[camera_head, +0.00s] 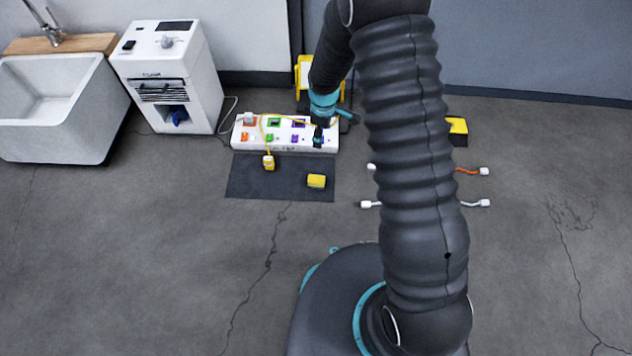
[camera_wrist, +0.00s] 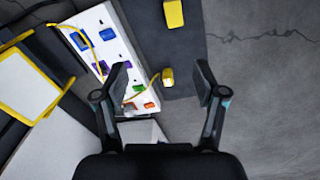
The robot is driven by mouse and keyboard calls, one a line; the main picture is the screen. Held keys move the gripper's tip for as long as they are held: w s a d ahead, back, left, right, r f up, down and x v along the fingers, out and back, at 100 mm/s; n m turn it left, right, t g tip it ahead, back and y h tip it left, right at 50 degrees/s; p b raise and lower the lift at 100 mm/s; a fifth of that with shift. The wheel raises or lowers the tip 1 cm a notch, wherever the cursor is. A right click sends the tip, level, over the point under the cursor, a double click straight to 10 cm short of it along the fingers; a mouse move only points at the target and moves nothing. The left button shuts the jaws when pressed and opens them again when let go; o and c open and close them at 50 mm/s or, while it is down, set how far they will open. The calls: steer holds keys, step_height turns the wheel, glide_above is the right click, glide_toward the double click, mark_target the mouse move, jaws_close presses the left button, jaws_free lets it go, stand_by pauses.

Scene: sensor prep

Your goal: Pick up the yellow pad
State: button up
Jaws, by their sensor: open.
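The yellow pad (camera_head: 316,181) is a small yellow block lying on the dark mat (camera_head: 245,184). In the wrist view the yellow pad (camera_wrist: 173,13) is at the top edge, partly cut off, beyond the fingertips. My gripper (camera_head: 331,124) is above the right end of the white strip, behind the pad and apart from it. In the wrist view my gripper (camera_wrist: 163,82) is open with nothing held. A yellow plug (camera_wrist: 167,77) on a yellow cable shows in the gap between the fingers; it lies left of the pad in the head view (camera_head: 268,162).
The white strip (camera_head: 243,145) with coloured sockets stands along the mat's back edge. A yellow-framed item (camera_head: 303,68) stands behind it. A yellow and black box (camera_head: 457,132) and several cable ends are at right. A white machine (camera_head: 205,90) and sink (camera_head: 50,110) are left. Front-left floor is clear.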

steer(key=n, duration=0.2)
glide_above(316, 179)
step_height(316, 179, down, 12)
steer(key=r, duration=0.1)
steer(key=shift+g, duration=0.4)
steer(key=f, duration=0.5)
steer(key=f+b, duration=0.1)
steer(key=f, duration=0.2)
steer(key=shift+w+a+f, duration=0.1)
steer(key=shift+w+a, duration=0.15)
steer(key=shift+w, duration=0.05)
steer(key=f, duration=0.4)
steer(key=shift+s+d+f, duration=0.25)
steer(key=shift+d+f, duration=0.05)
steer(key=shift+f, duration=0.7)
steer(key=c, duration=1.1)
